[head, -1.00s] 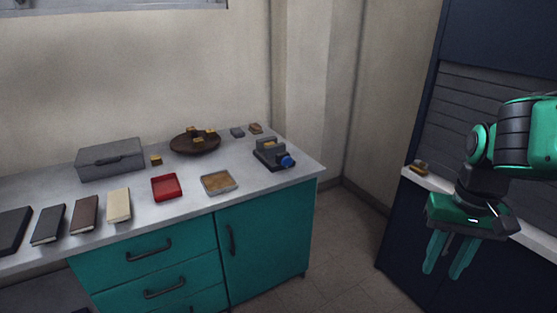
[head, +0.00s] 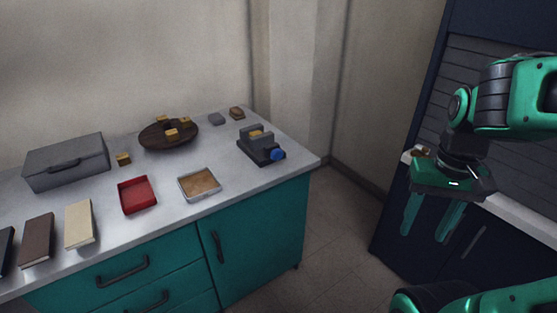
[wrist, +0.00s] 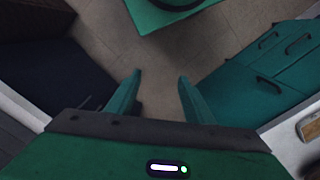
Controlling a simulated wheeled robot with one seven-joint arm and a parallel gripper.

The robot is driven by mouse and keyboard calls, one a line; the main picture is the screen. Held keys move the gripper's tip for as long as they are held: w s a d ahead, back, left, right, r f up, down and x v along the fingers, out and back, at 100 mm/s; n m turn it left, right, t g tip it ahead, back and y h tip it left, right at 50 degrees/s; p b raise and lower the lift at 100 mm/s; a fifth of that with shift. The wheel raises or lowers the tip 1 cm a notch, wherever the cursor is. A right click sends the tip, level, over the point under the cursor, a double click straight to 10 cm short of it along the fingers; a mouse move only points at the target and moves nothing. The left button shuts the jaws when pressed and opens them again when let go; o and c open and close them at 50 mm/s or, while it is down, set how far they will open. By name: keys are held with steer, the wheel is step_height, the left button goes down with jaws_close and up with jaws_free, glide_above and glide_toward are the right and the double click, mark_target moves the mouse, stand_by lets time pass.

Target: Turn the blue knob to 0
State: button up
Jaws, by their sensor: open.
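The blue knob (head: 277,154) is on the front right side of a dark grey device (head: 258,148) near the right end of the counter (head: 236,209). Any marks on the knob are too small to read. My gripper (head: 426,236) is at the right of the head view, pointing down, open and empty, well apart from the knob and past the counter's right end. In the wrist view my open gripper (wrist: 160,90) has only floor between its fingers. The knob does not show in the wrist view.
On the counter are a red tray (head: 121,191), a cork-coloured tray (head: 216,193), a round brown dish (head: 142,138) with yellow blocks, a grey case (head: 45,176) and several books. A dark blue cabinet (head: 392,235) stands at right. Floor (head: 335,235) lies open between.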

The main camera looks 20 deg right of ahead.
steer(key=shift+o, duration=0.4)
steer(key=shift+s+r, duration=0.1)
steer(key=shift+s, duration=0.3)
steer(key=w+a+f+y, duration=0.1)
steer(key=w+a+f, duration=0.2)
steer(key=w+f, duration=0.4)
steer(key=w+a+f+y, duration=0.1)
steer(key=w+a+f, duration=0.1)
steer(key=w+f, duration=0.45)
steer(key=w+a+f+m+t+y, duration=0.25)
steer(key=w+a+f+y, duration=0.2)
steer(key=a, duration=0.35)
steer(key=w+a+f+m+t+y, duration=0.1)
steer(key=w+a+f+m+y, duration=0.2)
steer(key=a+f, duration=0.35)
steer(key=m+t+h, duration=0.4)
steer(key=m+t, duration=1)
steer(key=m, duration=0.8)
glide_toward(279, 157)
steer(key=x, duration=0.9)
